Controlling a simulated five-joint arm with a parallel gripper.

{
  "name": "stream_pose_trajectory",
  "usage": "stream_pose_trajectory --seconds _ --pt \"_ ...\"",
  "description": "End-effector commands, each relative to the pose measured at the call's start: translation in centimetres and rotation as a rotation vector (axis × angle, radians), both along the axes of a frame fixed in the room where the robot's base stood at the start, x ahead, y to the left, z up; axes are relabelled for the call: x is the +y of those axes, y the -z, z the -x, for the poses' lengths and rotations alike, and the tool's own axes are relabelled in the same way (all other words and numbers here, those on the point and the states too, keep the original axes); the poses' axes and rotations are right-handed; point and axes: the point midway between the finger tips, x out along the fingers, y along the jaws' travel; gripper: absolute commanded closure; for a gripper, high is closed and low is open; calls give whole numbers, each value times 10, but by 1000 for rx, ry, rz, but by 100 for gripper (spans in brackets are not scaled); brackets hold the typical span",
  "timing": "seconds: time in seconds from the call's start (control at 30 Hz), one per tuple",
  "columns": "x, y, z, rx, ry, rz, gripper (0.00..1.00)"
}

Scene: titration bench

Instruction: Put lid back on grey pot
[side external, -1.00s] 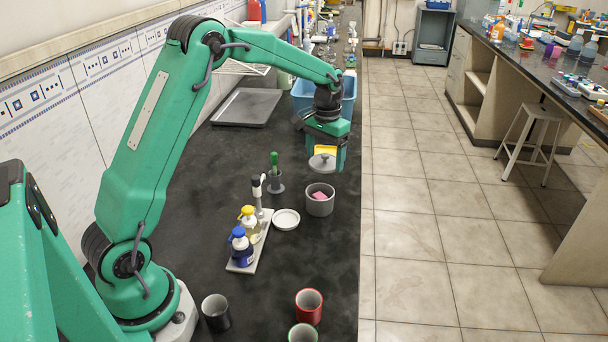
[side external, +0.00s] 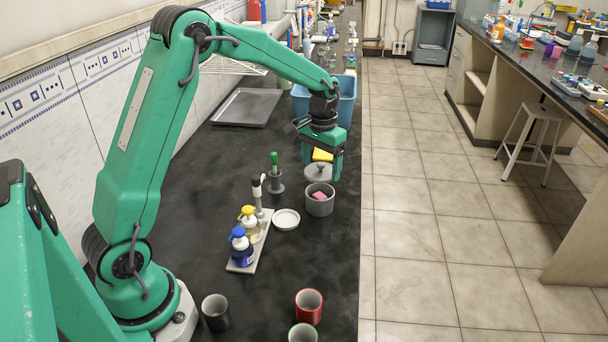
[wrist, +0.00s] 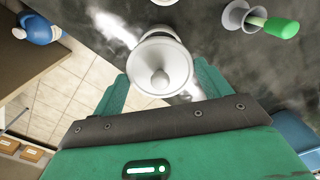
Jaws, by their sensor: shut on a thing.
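The grey pot (side external: 320,205) stands open on the dark bench, with a pink thing (side external: 319,196) inside. My gripper (side external: 322,171) is shut on the round grey lid (side external: 316,172). The lid hangs behind and above the pot in the side view, apart from it. In the wrist view the lid (wrist: 160,88), with its knob toward the camera, sits between my gripper's fingers (wrist: 162,88). It covers most of the pot there, so the pot's inside is hidden.
A holder with a green-handled tool (side external: 274,165) stands left of the pot. A white dish (side external: 286,219) and a bottle rack (side external: 243,262) are nearer the camera. A yellow block (side external: 322,156) shows behind the lid. The bench's right edge is close to the pot.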

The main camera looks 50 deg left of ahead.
Motion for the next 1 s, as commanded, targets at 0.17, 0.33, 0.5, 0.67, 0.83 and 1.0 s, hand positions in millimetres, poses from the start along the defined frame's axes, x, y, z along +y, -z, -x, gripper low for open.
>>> stream_pose_trajectory --seconds 0.17,0.33,0.5,0.67,0.83,1.0 --pt "0 13 0 3 0 1 46" --pt "0 25 0 2 0 0 46" --pt "0 36 0 3 0 1 46" --pt "0 45 0 1 0 0 46" --pt "0 50 0 1 0 0 46" --pt "0 51 0 0 0 0 46"
